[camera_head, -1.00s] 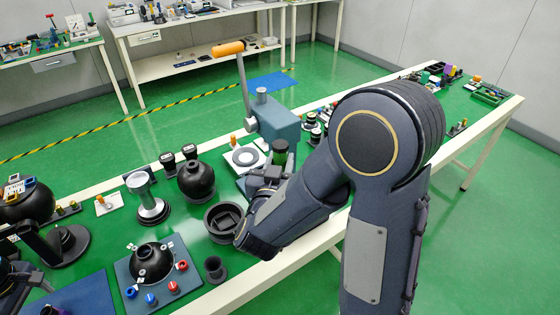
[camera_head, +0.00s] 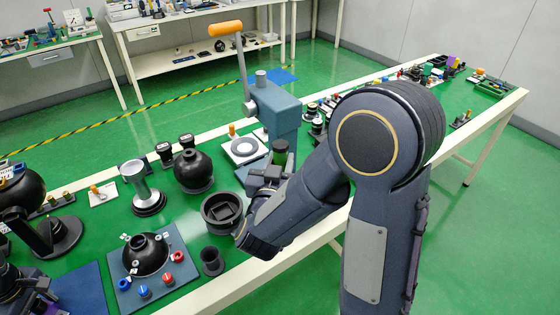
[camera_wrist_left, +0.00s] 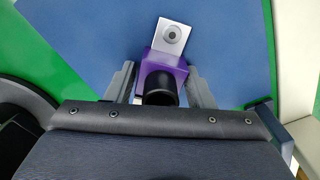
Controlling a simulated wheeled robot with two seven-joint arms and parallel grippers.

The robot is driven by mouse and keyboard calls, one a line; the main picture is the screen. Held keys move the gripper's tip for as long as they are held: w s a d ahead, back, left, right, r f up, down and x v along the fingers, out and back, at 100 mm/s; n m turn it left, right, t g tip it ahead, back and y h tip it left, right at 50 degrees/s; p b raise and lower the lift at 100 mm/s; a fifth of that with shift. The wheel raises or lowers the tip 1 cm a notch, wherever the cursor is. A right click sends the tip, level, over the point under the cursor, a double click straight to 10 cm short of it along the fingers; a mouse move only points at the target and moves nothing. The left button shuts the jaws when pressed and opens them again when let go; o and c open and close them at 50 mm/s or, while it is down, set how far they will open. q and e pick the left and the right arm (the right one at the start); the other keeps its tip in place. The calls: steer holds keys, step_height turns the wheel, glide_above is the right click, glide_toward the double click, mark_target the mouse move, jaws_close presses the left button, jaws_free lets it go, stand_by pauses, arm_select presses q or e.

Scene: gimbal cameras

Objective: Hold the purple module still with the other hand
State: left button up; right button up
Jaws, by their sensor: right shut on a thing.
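The purple module (camera_wrist_left: 168,57) shows in the left wrist view over a blue mat (camera_wrist_left: 95,40). It has a black round opening or cylinder at its near side and a pale square plate with a grey round piece at its far side. My left gripper (camera_wrist_left: 160,75) has its two grey fingers apart, one on each side of the module; contact is not clear. My right gripper (camera_head: 268,176) is shut on a dark, green-topped cylinder (camera_head: 280,152).
A blue board with a black dome (camera_head: 146,254) and coloured knobs lies right of the left gripper. A black bowl (camera_head: 222,209), a small black cup (camera_head: 212,262) and a teal press with an orange handle (camera_head: 274,107) stand nearby. A black stand (camera_head: 58,238) is close behind the left gripper.

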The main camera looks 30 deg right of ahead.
arm_select(q)
steer(key=c, duration=0.6)
steer(key=o, duration=1)
steer(key=shift+r, duration=0.1)
step_height(320, 180, up, 12)
steer(key=shift+f, duration=0.1)
steer(key=shift+c, duration=0.2)
